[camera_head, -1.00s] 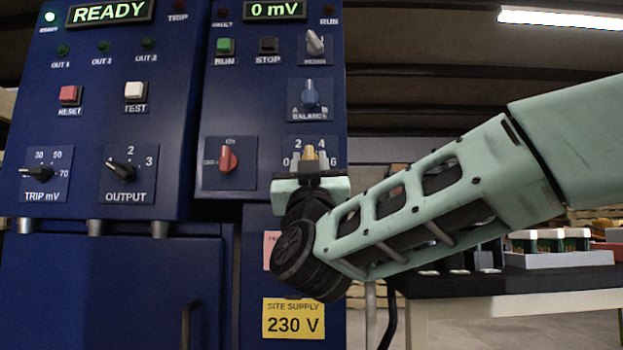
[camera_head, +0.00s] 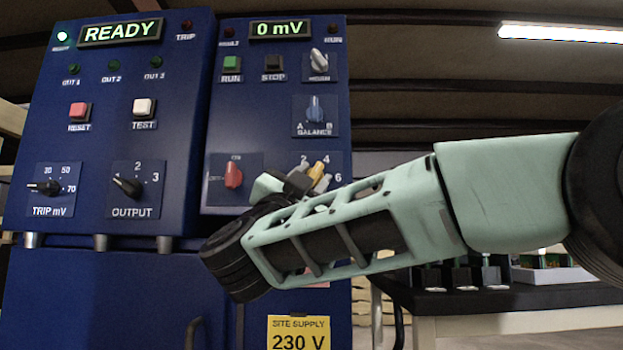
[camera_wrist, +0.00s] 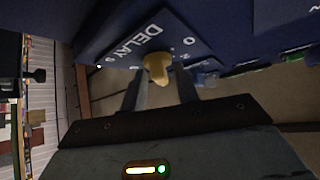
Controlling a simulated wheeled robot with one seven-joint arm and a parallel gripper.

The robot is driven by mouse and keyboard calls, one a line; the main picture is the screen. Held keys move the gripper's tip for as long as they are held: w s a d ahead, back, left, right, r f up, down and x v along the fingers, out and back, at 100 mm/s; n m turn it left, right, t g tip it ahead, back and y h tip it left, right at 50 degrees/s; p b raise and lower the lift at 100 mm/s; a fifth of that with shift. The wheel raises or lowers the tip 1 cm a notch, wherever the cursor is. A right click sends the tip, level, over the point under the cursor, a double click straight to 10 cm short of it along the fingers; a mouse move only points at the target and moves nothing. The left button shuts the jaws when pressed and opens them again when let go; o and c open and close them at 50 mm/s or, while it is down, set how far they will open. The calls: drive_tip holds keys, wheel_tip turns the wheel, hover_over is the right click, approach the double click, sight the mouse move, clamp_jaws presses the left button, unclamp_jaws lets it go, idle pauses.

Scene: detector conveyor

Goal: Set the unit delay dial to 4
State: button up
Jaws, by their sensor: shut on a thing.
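The unit delay dial has a yellow knob (camera_head: 318,170) at the lower right of the right-hand blue panel. Numbers 2, 4 and 6 show around it in the head view; the 0 is hidden behind my gripper. The knob leans up and to the right, with its top near the 4. My gripper (camera_head: 315,175) is rolled over to the right, its grey fingers on both sides of the knob. In the wrist view, my gripper (camera_wrist: 160,82) holds the yellow knob (camera_wrist: 157,66) between its fingers, beside the DELAY label. The exact pointer reading is partly hidden.
A red knob (camera_head: 233,175) sits just left of my gripper, and the blue balance knob (camera_head: 315,109) is above. The output dial (camera_head: 128,187) and trip dial (camera_head: 46,188) are on the left panel. A dark-topped table (camera_head: 450,299) stands to the right, behind my arm.

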idle(0.3)
drive_tip(key=o, duration=0.6)
drive_tip(key=shift+p+v, duration=1.05)
drive_tip(key=shift+v, duration=7.65)
drive_tip(key=shift+a, duration=0.1)
